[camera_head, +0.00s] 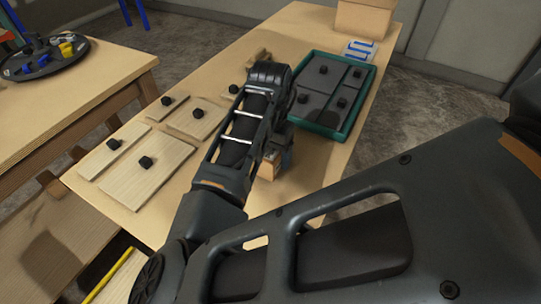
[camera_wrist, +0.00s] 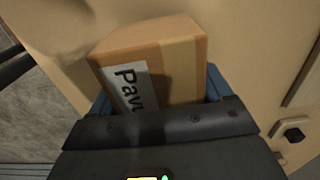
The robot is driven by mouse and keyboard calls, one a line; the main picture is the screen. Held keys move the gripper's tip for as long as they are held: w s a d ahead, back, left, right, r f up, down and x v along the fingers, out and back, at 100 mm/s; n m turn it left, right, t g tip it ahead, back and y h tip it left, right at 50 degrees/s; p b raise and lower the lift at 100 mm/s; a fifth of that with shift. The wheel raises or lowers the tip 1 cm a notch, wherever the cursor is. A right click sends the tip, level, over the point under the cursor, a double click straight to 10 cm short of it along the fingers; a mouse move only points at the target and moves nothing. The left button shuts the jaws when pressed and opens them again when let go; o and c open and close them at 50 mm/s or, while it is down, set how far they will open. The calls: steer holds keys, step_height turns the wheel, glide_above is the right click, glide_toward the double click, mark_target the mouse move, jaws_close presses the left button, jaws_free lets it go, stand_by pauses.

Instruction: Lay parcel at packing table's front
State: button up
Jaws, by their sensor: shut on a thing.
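The parcel, a small brown cardboard box with a white label, sits between the blue fingers of my gripper (camera_wrist: 158,95) in the wrist view, where the parcel (camera_wrist: 181,68) fills the middle. In the head view, part of the parcel (camera_head: 268,168) shows below my wrist, mostly hidden by the arm. My gripper is shut on it. The long light-wood table (camera_head: 185,215) lies underneath. Whether the parcel touches the tabletop, I cannot tell.
Wooden boards with black knobs (camera_head: 148,182) cover the table's left side. A green tray (camera_head: 342,133) holds grey knobbed plates. A larger cardboard box (camera_head: 364,22) stands at the far end. Another table (camera_head: 90,88) with a round black tray (camera_head: 45,64) is at left.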

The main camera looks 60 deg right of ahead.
steer(key=shift+f, duration=0.8)
steer(key=shift+f, duration=0.15)
steer(key=o, duration=1.2)
step_height(320, 180, up, 12)
steer(key=shift+r, duration=0.15)
steer(key=shift+d, duration=0.1)
